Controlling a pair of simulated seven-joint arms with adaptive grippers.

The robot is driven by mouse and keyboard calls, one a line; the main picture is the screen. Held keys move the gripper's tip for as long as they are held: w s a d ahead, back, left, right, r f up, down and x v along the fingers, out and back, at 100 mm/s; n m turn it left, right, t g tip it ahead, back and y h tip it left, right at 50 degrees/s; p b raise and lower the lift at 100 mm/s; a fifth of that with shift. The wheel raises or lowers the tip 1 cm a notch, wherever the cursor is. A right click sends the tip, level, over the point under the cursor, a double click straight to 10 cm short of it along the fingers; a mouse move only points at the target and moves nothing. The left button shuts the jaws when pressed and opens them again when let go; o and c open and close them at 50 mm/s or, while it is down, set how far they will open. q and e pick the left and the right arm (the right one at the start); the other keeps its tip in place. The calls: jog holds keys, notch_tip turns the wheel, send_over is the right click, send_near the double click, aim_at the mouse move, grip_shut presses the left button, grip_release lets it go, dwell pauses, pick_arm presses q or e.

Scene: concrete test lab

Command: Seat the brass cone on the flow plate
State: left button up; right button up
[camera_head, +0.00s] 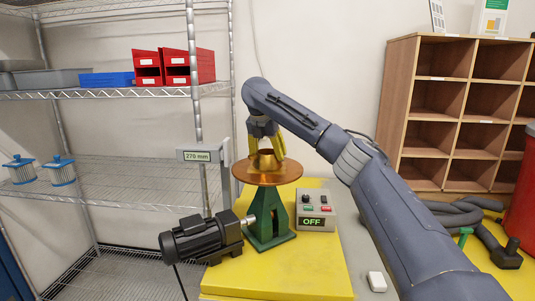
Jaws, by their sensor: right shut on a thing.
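The brass cone (266,161) is at the middle of the flow plate, a round copper-coloured disc (284,177) on top of a green stand (268,222). My right gripper (268,160) reaches down from above with its yellow fingers shut on the cone. The cone's base is at or just above the disc; I cannot tell whether it touches. The fingers hide part of the cone. My left gripper is not in view.
A black motor (205,237) sits left of the stand. A control box (316,209) reading OFF stands to its right. A gauge (197,156) reading 270 mm rises at the disc's left edge. The yellow table top (280,275) is clear in front.

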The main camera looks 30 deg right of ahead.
jog(key=shift+f, duration=0.4)
dwell(1.4)
jog(key=o, duration=1.6)
jog(key=shift+f, duration=0.1)
jog(key=shift+r, duration=2.55)
